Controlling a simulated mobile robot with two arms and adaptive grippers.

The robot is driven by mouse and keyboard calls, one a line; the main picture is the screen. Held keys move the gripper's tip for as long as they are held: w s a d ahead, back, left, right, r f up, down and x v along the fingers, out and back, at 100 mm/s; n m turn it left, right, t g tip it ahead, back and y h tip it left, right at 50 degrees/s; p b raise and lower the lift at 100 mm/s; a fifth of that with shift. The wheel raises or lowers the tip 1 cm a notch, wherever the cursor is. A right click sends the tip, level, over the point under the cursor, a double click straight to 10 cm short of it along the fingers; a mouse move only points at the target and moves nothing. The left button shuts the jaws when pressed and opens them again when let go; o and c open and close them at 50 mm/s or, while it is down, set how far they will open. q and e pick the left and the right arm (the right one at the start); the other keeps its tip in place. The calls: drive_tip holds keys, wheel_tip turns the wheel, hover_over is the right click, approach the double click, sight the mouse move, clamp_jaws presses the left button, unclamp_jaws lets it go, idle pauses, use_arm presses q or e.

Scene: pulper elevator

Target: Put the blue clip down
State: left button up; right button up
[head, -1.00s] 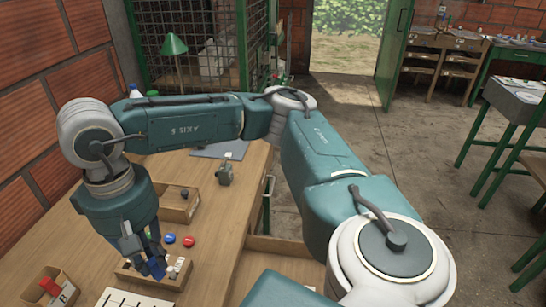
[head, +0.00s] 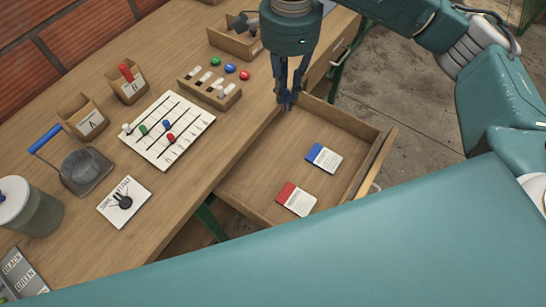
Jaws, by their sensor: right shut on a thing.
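My right gripper (head: 287,92) points down over the back left part of the open drawer (head: 262,200). It is shut on the small dark blue clip (head: 285,101), which shows between and below the fingertips. I cannot tell whether the clip touches the drawer edge beneath it. In the drawer lie a card with a blue band (head: 322,157) and a card with a red band (head: 296,199). My left gripper is not in view.
On the table stand a slotted wooden block (head: 210,92), blue, green and red buttons (head: 230,68), a white board with coloured pegs (head: 168,130), boxes A (head: 84,118) and B (head: 128,86), a blue-handled scoop (head: 80,165) and a jar (head: 28,208).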

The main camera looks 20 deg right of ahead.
drive_tip(key=m, duration=0.2)
drive_tip(key=f+m, duration=0.1)
drive_tip(key=shift+w+a+f+m, duration=0.1)
drive_tip(key=shift+w+a+m, duration=0.05)
drive_tip(key=shift+w+m, duration=0.15)
drive_tip(key=w+f+m, duration=0.1)
drive_tip(key=f+m, duration=0.5)
drive_tip(key=f, duration=0.3)
drive_tip(key=w+a+f+m+b, duration=0.1)
drive_tip(key=f+m, duration=0.6)
drive_tip(key=f, duration=0.2)
drive_tip(key=w+f+m+b, duration=0.1)
drive_tip(key=f+m, duration=0.6)
drive_tip(key=f, duration=0.1)
drive_tip(key=shift+a+f, duration=0.2)
drive_tip(key=shift+f, duration=0.2)
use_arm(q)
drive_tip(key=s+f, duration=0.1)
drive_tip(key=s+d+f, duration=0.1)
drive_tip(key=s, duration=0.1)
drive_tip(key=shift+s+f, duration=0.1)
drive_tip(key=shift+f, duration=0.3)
